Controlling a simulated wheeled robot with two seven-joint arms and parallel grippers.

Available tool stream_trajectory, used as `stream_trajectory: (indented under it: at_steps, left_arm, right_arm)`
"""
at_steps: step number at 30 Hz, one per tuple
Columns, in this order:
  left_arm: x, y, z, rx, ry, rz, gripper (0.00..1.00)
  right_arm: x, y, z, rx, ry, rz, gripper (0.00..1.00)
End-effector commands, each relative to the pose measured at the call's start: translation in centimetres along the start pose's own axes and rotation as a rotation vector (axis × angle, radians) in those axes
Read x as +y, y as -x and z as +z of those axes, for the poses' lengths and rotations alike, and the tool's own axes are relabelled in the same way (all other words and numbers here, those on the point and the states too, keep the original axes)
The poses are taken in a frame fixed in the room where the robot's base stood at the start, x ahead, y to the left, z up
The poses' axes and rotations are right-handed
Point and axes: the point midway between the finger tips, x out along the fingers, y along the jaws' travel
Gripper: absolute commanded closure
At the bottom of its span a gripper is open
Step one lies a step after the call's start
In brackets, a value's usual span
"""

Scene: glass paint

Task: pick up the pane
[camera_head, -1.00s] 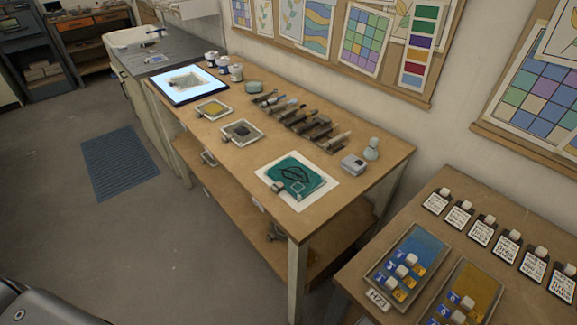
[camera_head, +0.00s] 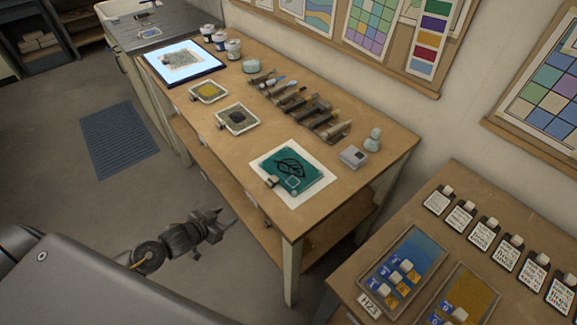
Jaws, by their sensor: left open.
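A teal pane (camera_head: 291,168) with a dark leaf outline lies on a white sheet (camera_head: 318,182) at the near end of the wooden workbench (camera_head: 268,197). A small clip-like block (camera_head: 271,181) sits at its left edge. My left gripper (camera_head: 226,216) is open and empty, over the floor to the left of the bench and apart from the pane. My right gripper is out of view.
A row of tools (camera_head: 300,103) lies along the bench's wall side, with a small grey box (camera_head: 353,156) near the pane. A lit panel (camera_head: 183,62) and small trays (camera_head: 209,91) stand farther along. A second table (camera_head: 350,279) with sample trays is at right.

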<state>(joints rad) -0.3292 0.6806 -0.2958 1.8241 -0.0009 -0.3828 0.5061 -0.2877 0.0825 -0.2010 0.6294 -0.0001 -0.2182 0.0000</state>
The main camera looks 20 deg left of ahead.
Motion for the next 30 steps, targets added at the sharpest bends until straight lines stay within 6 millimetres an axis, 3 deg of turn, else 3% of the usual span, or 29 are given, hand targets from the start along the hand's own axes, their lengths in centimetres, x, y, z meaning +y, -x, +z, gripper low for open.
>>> stream_trajectory:
  at_steps: [1, 3, 6, 9, 13, 17, 25, 30]
  left_arm:
    - [1.0, 1.9, -4.2, 0.06, -0.015, 0.044, 0.51]
    - [2.5, 4.1, -8.3, 0.121, -0.019, 0.097, 0.51]
    - [4.4, 6.8, -12.4, 0.18, -0.022, 0.163, 0.51]
    - [5.8, 8.8, -14.6, 0.212, -0.023, 0.207, 0.51]
    - [6.6, 9.8, -15.7, 0.228, -0.021, 0.231, 0.51]
    - [6.7, 9.6, -15.9, 0.231, -0.02, 0.231, 0.51]
    - [7.4, 5.8, -16.9, 0.233, -0.019, 0.229, 0.51]
    - [7.8, 4.6, -17.0, 0.231, -0.022, 0.231, 0.51]
  right_arm:
    - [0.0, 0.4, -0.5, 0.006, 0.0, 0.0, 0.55]
    - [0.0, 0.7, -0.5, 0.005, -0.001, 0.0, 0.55]
    - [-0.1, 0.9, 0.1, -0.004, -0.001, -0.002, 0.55]
    - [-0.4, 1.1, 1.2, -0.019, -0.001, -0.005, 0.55]
    - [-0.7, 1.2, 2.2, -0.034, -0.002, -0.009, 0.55]
    - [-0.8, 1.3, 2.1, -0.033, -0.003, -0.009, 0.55]
    - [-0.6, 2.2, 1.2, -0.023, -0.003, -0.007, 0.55]
    - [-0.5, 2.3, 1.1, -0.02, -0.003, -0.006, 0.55]
